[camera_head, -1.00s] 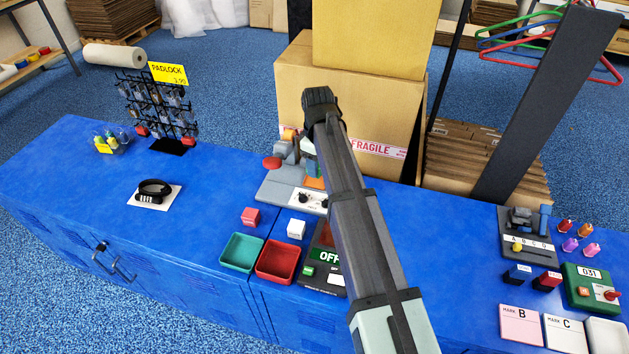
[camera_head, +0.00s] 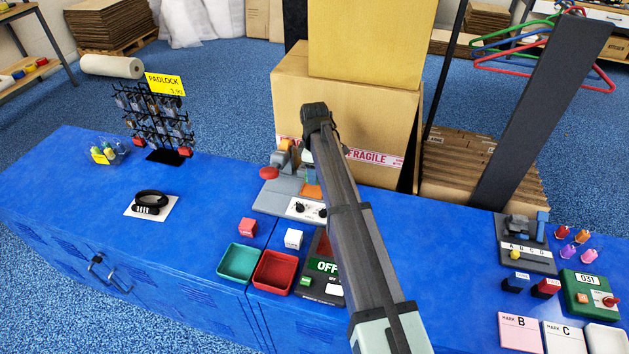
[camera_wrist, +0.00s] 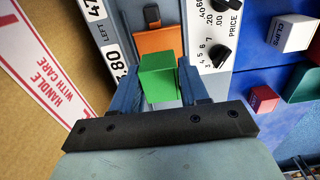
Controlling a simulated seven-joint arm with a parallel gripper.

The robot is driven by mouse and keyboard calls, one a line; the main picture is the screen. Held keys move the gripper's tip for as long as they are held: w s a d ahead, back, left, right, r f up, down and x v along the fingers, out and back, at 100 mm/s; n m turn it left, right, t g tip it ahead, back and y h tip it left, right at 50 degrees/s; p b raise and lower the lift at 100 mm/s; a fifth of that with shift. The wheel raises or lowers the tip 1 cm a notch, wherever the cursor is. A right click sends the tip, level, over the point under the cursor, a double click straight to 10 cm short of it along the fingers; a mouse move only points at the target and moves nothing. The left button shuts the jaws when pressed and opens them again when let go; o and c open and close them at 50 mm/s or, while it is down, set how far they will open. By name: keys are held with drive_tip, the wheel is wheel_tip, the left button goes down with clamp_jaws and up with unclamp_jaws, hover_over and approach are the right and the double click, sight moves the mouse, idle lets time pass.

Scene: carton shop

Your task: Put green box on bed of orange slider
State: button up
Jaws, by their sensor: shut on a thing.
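The green box (camera_wrist: 160,79) is held between the two fingers of my gripper (camera_wrist: 161,88) in the wrist view. The orange slider (camera_wrist: 158,42) lies just beyond the box in that view, on a grey unit with a dark knob at its far end. The box overlaps the slider's near part in the picture; I cannot tell whether they touch.
A large carton (camera_head: 345,115) with a FRAGILE strip stands close behind the unit. A white dial plate (camera_wrist: 215,32) borders the slider. A red cube (camera_head: 247,227), a white cube (camera_head: 293,239), a green tray (camera_head: 239,280) and a red tray (camera_head: 273,288) lie nearer.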

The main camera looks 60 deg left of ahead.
drive_tip(key=shift+f, duration=1.9)
drive_tip(key=shift+f, duration=0.15)
drive_tip(key=o, duration=0.8)
drive_tip(key=shift+c, duration=0.2)
wheel_tip(320, 180, up, 12)
drive_tip(key=shift+r, duration=0.2)
drive_tip(key=shift+d, duration=0.1)
